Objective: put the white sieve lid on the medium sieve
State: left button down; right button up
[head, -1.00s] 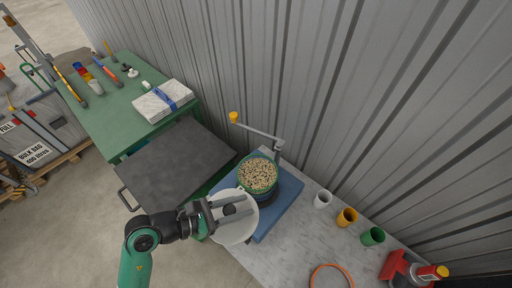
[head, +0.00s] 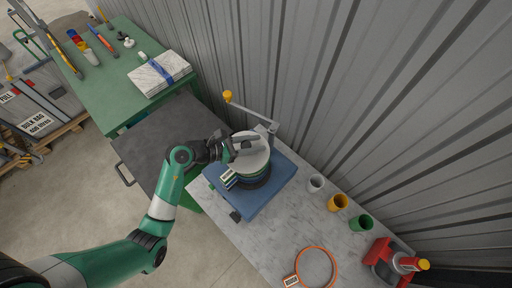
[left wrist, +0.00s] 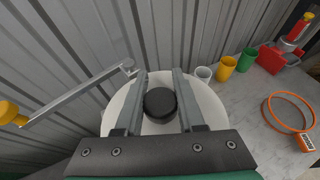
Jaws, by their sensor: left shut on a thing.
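The white sieve lid (head: 260,160) is over the sieve stack (head: 254,182) on the blue base (head: 238,205) in the head view. It covers the top of the stack, hiding the sieve's contents. I cannot tell whether the lid rests on the rim or hovers just above it. My left gripper (head: 245,146) is shut on the lid's black knob. In the left wrist view the black knob (left wrist: 160,103) sits between the two fingers, with the white lid (left wrist: 208,108) around it. My right gripper is not in view.
A crank arm with a yellow knob (head: 228,96) stands behind the stack, near the corrugated wall. White (head: 316,183), yellow (head: 338,203) and green (head: 361,223) cups stand to the right. An orange ring (head: 318,265) lies on the grey bench. A dark panel (head: 165,145) is left.

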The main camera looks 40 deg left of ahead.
pick_arm(q)
jog(key=shift+w+a+f, duration=0.4)
jog(key=shift+w+f, duration=0.3)
jog(key=shift+f, duration=0.15)
jog(key=shift+w+a+f+b, duration=0.15)
jog(key=shift+f+b, duration=0.35)
jog(key=shift+f, duration=1.25)
jog(key=shift+f, duration=0.15)
jog(key=c, duration=0.5)
grip_release()
jog(key=shift+r, duration=0.25)
jog(key=p+v, duration=0.1)
jog(key=v, duration=1)
jog(key=shift+s+a, duration=0.1)
jog(key=shift+s, duration=0.3)
